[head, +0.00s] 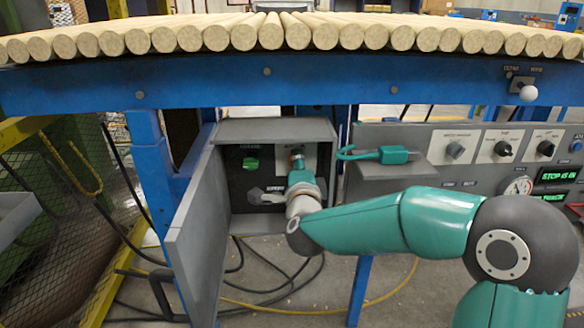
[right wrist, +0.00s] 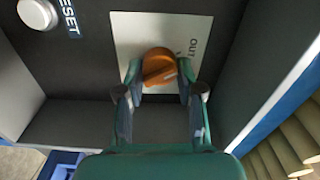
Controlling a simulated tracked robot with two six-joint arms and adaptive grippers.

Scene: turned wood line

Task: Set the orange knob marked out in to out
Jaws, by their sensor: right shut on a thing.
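The orange knob (right wrist: 158,64) sits on a pale plate (right wrist: 128,30) inside an open grey control box (head: 275,130). OUT is printed on the plate to the right of the knob in the right wrist view; I cannot read an IN mark. A thin line on the knob's face points roughly right. My right gripper (right wrist: 158,72) is shut on the knob, one finger on each side. In the head view my right gripper (head: 298,163) reaches into the box and hides most of the knob. My left gripper is not in view.
The box's open door (head: 195,235) stands at the left of my right arm. A green knob (head: 251,164) and a white RESET button (right wrist: 38,13) share the panel. A teal hooked thing (head: 392,155) lies on a grey ledge to the right. Wooden rods (head: 270,35) line the conveyor above.

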